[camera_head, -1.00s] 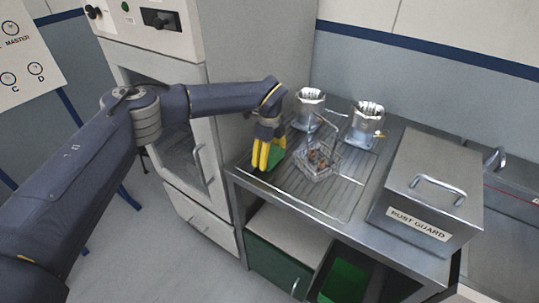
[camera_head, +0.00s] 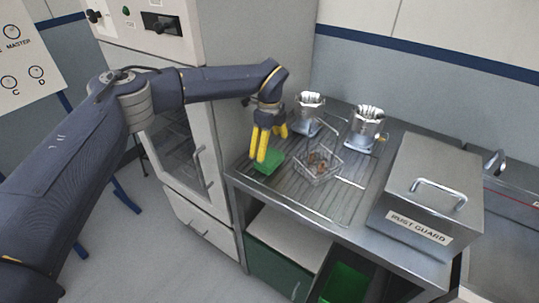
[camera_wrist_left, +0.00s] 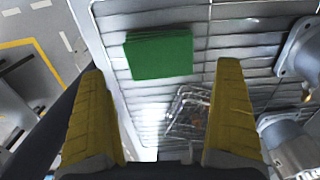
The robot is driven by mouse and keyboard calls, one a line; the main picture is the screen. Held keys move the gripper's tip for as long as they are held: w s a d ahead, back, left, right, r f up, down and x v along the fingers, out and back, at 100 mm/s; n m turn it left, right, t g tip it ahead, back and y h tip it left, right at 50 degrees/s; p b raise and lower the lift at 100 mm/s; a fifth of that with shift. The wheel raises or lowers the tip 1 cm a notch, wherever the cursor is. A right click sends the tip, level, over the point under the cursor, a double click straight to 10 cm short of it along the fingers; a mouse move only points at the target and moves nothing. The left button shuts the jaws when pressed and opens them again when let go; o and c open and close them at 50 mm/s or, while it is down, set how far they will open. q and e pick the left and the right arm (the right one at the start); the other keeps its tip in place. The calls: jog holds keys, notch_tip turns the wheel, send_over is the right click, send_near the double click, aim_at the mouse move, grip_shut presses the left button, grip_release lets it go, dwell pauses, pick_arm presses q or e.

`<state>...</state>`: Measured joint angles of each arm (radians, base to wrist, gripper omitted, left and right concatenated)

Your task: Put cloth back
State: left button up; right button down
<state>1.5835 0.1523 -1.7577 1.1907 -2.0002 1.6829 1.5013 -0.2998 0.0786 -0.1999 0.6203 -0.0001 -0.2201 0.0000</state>
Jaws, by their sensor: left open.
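A green folded cloth (camera_head: 266,161) lies on the ribbed metal drainer at its left end. It also shows as a flat green rectangle in the left wrist view (camera_wrist_left: 159,54). My left gripper (camera_head: 267,150), with yellow fingers, is above and beside the cloth in the head view. In the left wrist view its fingers (camera_wrist_left: 165,85) are spread wide, with nothing between them, and the cloth lies beyond the gap. My right gripper is not in view.
A wire basket (camera_head: 318,163) with small brown parts stands right of the cloth. Two metal housings (camera_head: 309,112) (camera_head: 366,127) stand behind it. A steel box labelled RUST GUARD (camera_head: 428,190) is at the right. Below is an open compartment with green inside (camera_head: 345,284). A tall cabinet (camera_head: 205,155) borders the left.

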aim_at(270, 158)
pick_arm(q)
notch_tip(270, 158, up, 6)
dwell(0.4)
jog(key=shift+r, duration=0.1)
